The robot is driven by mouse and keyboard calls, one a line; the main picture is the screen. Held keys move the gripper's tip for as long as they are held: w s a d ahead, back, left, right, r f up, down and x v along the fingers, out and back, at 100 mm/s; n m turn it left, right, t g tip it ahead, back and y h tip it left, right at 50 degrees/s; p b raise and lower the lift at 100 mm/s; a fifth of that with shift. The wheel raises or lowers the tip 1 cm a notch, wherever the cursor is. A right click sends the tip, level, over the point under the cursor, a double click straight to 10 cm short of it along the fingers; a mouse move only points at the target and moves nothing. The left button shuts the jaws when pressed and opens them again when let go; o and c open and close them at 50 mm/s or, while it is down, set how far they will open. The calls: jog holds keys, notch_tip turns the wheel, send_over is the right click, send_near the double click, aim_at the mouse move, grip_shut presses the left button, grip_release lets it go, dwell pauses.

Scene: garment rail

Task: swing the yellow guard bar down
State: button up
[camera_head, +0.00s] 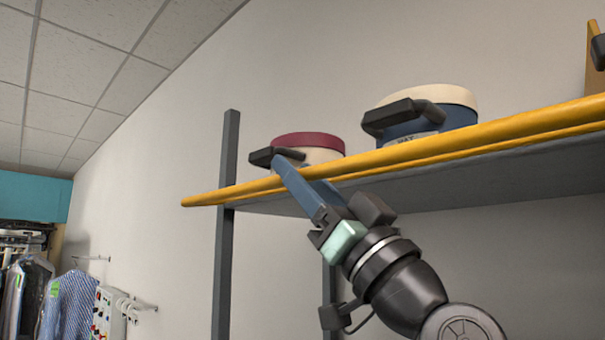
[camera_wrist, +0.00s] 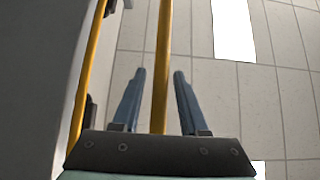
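The yellow guard bar (camera_head: 480,136) runs along the front edge of the raised grey shelf (camera_head: 450,185), close to a second yellow strip below it. My gripper (camera_head: 296,172) reaches up from below at the bar's left part, its blue fingers crossing the bar's line. In the wrist view, my gripper (camera_wrist: 160,72) is open, and a yellow bar (camera_wrist: 164,40) passes between its two fingers with a gap on each side. I take this to be the guard bar. No contact shows.
A cream container with a maroon lid (camera_head: 310,140) stands on the shelf just behind my fingers; its dark handle is close to them. A blue container with a cream lid (camera_head: 430,95) stands to the right. A grey upright (camera_head: 225,260) is left of my gripper. Clothes (camera_head: 70,302) hang at far left.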

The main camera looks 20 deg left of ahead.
grip_shut()
dwell(1.2)
